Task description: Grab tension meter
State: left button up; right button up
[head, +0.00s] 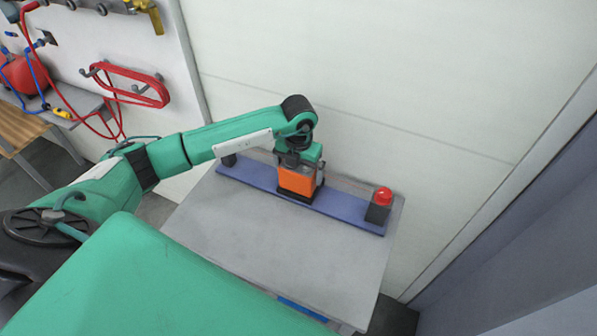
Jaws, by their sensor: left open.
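An orange and black box-shaped device, which looks like the tension meter (297,182), stands upright on a blue strip on the grey table. My left gripper (295,162) points down right at its top, with the jaws open. The fingers are small and partly hidden by the wrist, so I cannot tell whether they touch the device. My right gripper is not in view.
The blue strip (345,209) runs along the back of the grey table (235,228). A dark block with a red dome (380,204) stands at its right end, and a small dark object (229,160) at its left. A pale wall (400,85) rises close behind. The table's front is clear.

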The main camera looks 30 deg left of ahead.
pick_arm(q)
jog(key=shift+f, duration=0.35)
jog(key=c, duration=0.9)
jog(key=shift+c, duration=0.9)
jog(key=shift+r, duration=0.15)
